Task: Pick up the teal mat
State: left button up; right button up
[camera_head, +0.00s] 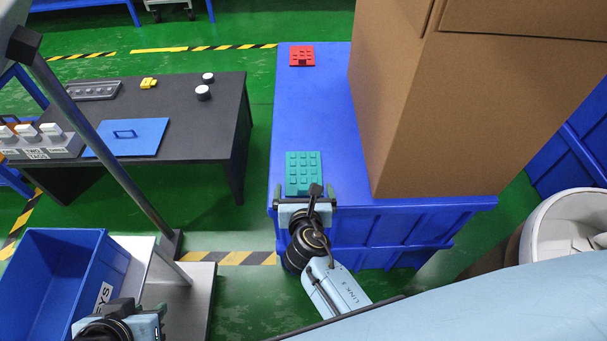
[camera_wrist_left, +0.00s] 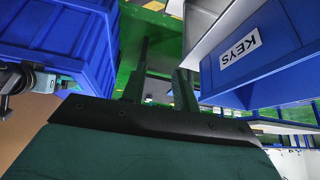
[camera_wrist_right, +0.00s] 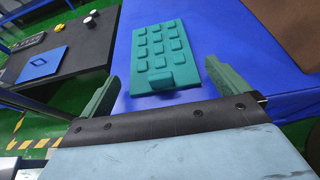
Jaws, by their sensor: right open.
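The teal mat (camera_head: 304,172) is a flat rectangle with rows of raised square studs. It lies on the near left end of the blue crate top (camera_head: 305,110). In the right wrist view the mat (camera_wrist_right: 162,52) lies just ahead, with a taller block at its near end. My right gripper (camera_head: 306,199) is at the mat's near edge, and its fingers (camera_wrist_right: 160,80) are spread wide with nothing held between them. My left gripper (camera_head: 120,312) is low at the left, near the blue bin; its fingers (camera_wrist_left: 163,72) are apart and empty.
A large cardboard box (camera_head: 455,110) stands on the crate, right of the mat. A red studded mat (camera_head: 302,56) lies at the crate's far end. A black table (camera_head: 200,130) with a blue panel (camera_head: 140,140) stands left. The blue KEYS bin (camera_head: 55,270) is below it.

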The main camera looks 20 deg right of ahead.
jog(key=shift+b+x, duration=0.3)
jog(key=shift+x, duration=0.55)
pick_arm(q)
jog(key=w, duration=0.1)
jog(key=w+d+r+t, duration=0.1)
jog(key=w+t, duration=0.1)
jog(key=shift+w+d+r+h, duration=0.1)
jog(key=shift+d+r+h, duration=0.1)
jog(key=shift+r+h, duration=0.15)
pick_arm(e)
jog(key=shift+c, duration=0.3)
jog(key=c, duration=0.8)
